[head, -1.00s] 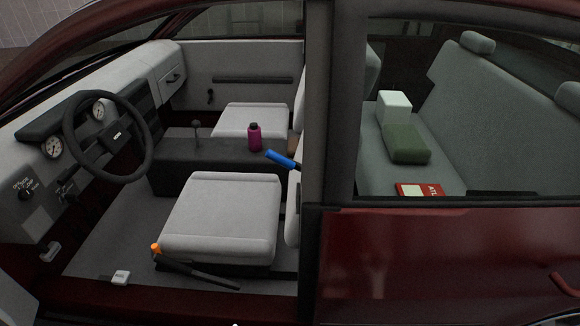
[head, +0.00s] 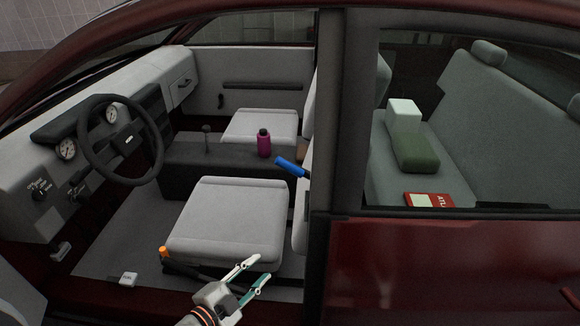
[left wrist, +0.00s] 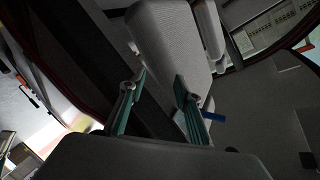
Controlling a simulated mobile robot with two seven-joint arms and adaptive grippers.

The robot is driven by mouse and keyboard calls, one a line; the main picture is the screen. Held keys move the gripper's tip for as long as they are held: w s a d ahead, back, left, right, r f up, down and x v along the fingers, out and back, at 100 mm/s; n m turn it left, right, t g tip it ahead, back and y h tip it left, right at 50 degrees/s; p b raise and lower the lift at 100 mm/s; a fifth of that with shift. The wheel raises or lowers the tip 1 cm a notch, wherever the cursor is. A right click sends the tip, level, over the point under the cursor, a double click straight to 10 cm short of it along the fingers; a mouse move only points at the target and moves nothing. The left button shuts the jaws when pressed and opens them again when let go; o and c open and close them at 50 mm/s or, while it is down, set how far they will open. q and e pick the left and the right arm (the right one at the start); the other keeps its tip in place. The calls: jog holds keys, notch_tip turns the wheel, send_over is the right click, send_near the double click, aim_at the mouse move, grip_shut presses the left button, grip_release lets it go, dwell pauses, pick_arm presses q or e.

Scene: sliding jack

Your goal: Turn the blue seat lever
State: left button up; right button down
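The blue lever (head: 290,167) sticks out beside the front seat's backrest, slanting up to the left, near the dark door pillar. In the left wrist view a blue piece (left wrist: 214,117) shows just right of the right finger. My left gripper (head: 262,268) is open and empty at the lower front edge of the near seat, well below the blue lever in the head view. Its two teal-sided fingers (left wrist: 160,78) stand apart in the wrist view. My right gripper is in neither view.
The near seat cushion (head: 228,215) lies beyond my gripper. An orange-tipped lever (head: 163,252) is low at the seat's side. A purple bottle (head: 264,145) stands on the console (head: 215,160). The dark pillar (head: 343,120) bounds the door opening on the right.

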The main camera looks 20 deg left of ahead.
pick_arm(q)
jog(key=w+r+m+t+h, duration=0.1)
jog(key=w+r+m+h, duration=0.2)
jog(key=w+r+m, duration=0.6)
jog(key=m+g+h, duration=0.3)
jog(key=m+h, duration=0.2)
jog(key=m, duration=0.8)
send_near(289, 171)
jog(key=w+d, duration=0.2)
jog(key=w, duration=0.1)
jog(key=x, duration=0.2)
jog(key=p+x, duration=0.1)
jog(key=x, duration=0.1)
jog(key=p+x, duration=0.1)
jog(key=x, duration=0.2)
jog(key=shift+w+a+r, duration=0.1)
jog(key=shift+r, duration=0.2)
grip_shut()
